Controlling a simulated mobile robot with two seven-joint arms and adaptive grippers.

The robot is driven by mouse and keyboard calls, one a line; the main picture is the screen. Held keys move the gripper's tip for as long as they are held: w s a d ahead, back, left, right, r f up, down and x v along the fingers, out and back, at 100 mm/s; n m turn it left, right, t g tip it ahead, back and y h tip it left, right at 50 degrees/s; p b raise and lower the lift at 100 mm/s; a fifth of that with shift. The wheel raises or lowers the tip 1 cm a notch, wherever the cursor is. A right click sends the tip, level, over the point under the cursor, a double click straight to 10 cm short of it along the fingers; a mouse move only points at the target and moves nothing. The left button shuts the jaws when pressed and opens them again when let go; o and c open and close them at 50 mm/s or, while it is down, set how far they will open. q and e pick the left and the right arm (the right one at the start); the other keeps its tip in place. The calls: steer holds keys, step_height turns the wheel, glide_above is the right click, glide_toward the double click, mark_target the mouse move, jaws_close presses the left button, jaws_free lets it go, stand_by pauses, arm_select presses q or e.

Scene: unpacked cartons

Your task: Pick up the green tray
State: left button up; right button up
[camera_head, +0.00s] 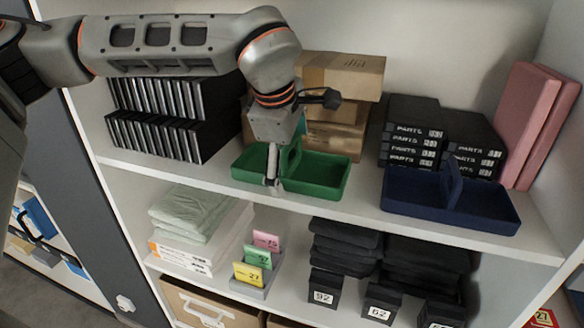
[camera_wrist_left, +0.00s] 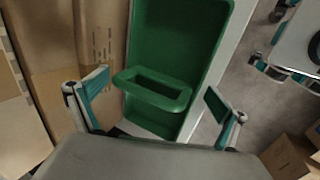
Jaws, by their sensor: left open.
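The green tray (camera_head: 318,174) stands on the upper shelf in the head view, near the shelf's front edge. It has a raised middle handle with a slot, which shows in the left wrist view (camera_wrist_left: 152,91). My left gripper (camera_head: 272,165) reaches down from above at the tray's left half and hides part of it. In the left wrist view the two fingers (camera_wrist_left: 155,98) are spread apart, with the handle in the gap between them. The fingers do not appear to touch the handle. My right gripper is in neither view.
Cardboard boxes (camera_head: 341,75) stand close behind the tray. Black cases (camera_head: 160,135) stand to the left. A dark blue tray (camera_head: 480,212) and black parts boxes (camera_head: 412,130) are to the right. The shelf's front edge (camera_head: 350,216) runs just before the tray.

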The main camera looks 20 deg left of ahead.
arm_select(q)
steer(key=c, duration=1.1)
steer(key=shift+o, duration=0.2)
